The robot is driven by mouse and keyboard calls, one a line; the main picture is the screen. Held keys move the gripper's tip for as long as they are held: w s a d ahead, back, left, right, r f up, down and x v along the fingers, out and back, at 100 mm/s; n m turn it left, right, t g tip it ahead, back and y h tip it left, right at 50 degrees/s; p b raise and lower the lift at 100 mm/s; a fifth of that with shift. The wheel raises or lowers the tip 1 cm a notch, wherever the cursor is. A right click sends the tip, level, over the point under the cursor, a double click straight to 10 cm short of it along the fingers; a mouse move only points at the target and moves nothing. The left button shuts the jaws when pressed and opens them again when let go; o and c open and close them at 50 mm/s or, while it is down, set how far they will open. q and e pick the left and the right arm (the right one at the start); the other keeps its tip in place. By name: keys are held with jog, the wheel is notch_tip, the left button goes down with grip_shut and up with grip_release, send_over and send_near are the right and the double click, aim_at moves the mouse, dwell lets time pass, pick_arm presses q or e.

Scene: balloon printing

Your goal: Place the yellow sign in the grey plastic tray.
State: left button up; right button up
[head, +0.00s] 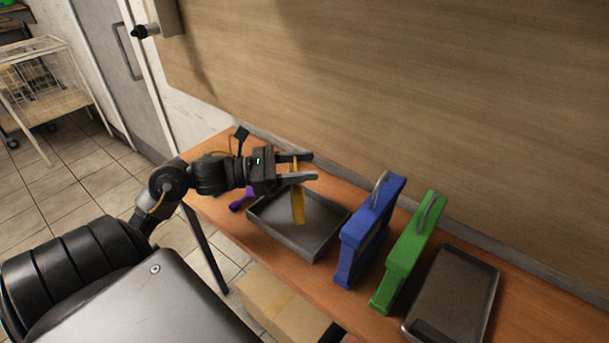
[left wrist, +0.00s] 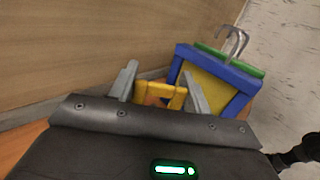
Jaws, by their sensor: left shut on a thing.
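The yellow sign (head: 298,200) hangs from my left gripper (head: 303,167), which is shut on its upper part. The sign is upright and seen nearly edge-on, over the grey plastic tray (head: 285,240) on the table. I cannot tell whether its lower end touches the tray floor. In the left wrist view the yellow sign (left wrist: 160,91) shows between the two fingers of my left gripper (left wrist: 163,85). My right gripper is not in view.
A blue framed sign (head: 367,232) and a green framed one (head: 408,255) stand just right of the tray. A dark flat tray (head: 455,292) lies farther right. A purple object (head: 240,201) is at the tray's left. A wooden wall (head: 420,100) rises behind the table.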

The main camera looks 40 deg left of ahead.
pick_arm(q)
jog(key=f, duration=0.2)
jog(key=f+p, duration=0.1)
jog(key=shift+w+d+f, duration=0.2)
jog(key=shift+f, duration=0.25)
jog(key=shift+f, duration=0.15)
jog(key=o, duration=1)
jog(key=shift+o, duration=1.3)
